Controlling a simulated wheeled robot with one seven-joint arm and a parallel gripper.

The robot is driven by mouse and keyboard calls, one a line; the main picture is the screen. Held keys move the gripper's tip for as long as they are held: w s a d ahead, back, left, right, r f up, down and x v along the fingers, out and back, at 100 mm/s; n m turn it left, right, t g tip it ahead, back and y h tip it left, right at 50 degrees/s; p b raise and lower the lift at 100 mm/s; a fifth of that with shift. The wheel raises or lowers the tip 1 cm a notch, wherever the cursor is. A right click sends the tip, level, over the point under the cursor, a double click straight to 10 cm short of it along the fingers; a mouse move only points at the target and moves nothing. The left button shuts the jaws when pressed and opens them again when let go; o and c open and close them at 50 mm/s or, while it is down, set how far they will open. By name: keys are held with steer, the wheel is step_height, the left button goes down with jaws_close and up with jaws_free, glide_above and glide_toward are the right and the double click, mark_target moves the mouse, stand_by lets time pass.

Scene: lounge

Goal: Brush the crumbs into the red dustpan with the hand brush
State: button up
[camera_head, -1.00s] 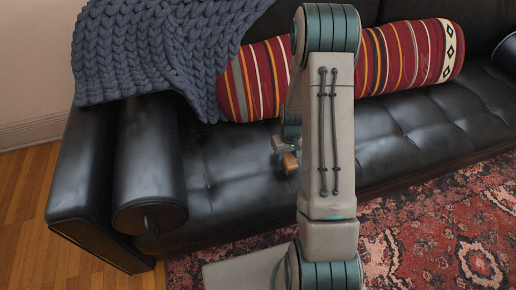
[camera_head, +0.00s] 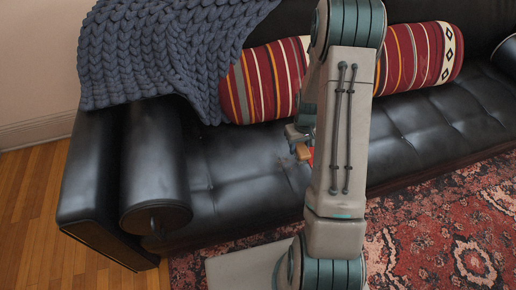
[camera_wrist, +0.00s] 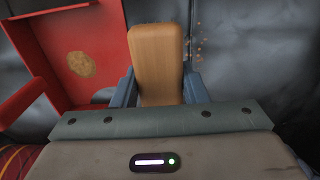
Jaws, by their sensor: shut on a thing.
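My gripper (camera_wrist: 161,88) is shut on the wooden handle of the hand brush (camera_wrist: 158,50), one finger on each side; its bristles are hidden. The red dustpan (camera_wrist: 40,35) lies to the left of the brush in the wrist view, with a round tan piece (camera_wrist: 82,63), like a biscuit, in it. Several small brown crumbs (camera_wrist: 198,43) lie on the black seat just right of the brush. In the head view my arm hides most of this; the brush (camera_head: 302,152) and a sliver of the red dustpan (camera_head: 310,157) show beside it.
The black leather sofa (camera_head: 240,185) has a tufted seat, clear to the left and right of my arm. A striped bolster (camera_head: 262,85) lies along its back. A blue-grey knitted blanket (camera_head: 160,50) drapes over the left end. A rolled armrest (camera_head: 152,170) stands at the left.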

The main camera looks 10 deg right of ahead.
steer(key=shift+r+p, duration=0.55)
steer(key=shift+r, duration=0.6)
